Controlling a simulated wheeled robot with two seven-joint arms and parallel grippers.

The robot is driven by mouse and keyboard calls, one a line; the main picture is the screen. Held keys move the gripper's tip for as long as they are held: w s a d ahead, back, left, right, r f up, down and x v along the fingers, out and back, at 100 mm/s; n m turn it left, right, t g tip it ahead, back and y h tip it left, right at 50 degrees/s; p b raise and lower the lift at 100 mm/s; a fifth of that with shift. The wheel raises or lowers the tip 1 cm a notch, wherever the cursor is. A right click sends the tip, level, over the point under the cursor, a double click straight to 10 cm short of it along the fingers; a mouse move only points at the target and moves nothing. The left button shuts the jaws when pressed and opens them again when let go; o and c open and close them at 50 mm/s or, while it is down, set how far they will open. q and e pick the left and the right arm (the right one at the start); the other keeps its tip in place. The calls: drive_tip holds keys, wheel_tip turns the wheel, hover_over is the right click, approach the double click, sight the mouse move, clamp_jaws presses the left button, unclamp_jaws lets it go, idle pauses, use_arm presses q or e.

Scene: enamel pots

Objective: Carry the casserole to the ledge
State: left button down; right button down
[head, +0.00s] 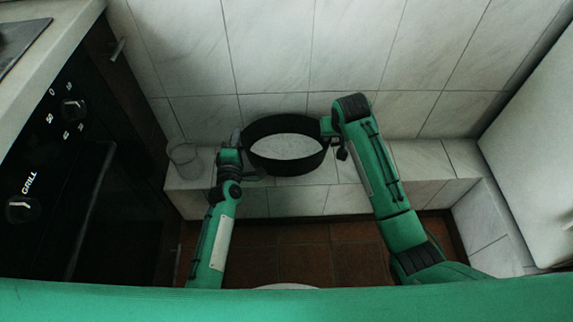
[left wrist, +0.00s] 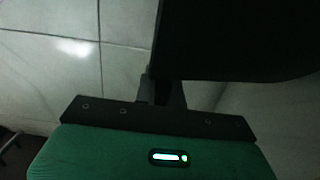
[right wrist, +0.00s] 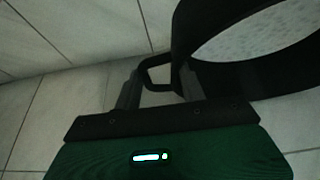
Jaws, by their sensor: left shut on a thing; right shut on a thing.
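The casserole (head: 285,168) is a wide black pot with a pale speckled inside, level and over the tiled ledge (head: 350,170) in the head view. I cannot tell whether its base touches the ledge. My left gripper (head: 237,138) is shut at the casserole's left side; the dark wall fills the upper right of the left wrist view (left wrist: 230,40), and the handle there is hard to make out. My right gripper (head: 328,126) is shut on the right loop handle, which shows in the right wrist view (right wrist: 148,68) beside the black wall.
A clear glass (head: 185,160) stands on the ledge left of my left gripper. A tiled wall (head: 290,50) rises behind the ledge. A black oven (head: 60,170) is at the left, a white unit (head: 535,140) at the right. The ledge right of the casserole looks clear.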

use_arm(q)
drive_tip(key=shift+w+a+r, duration=0.1)
drive_tip(key=shift+r, duration=0.05)
use_arm(e)
drive_tip(key=shift+w+d, duration=0.15)
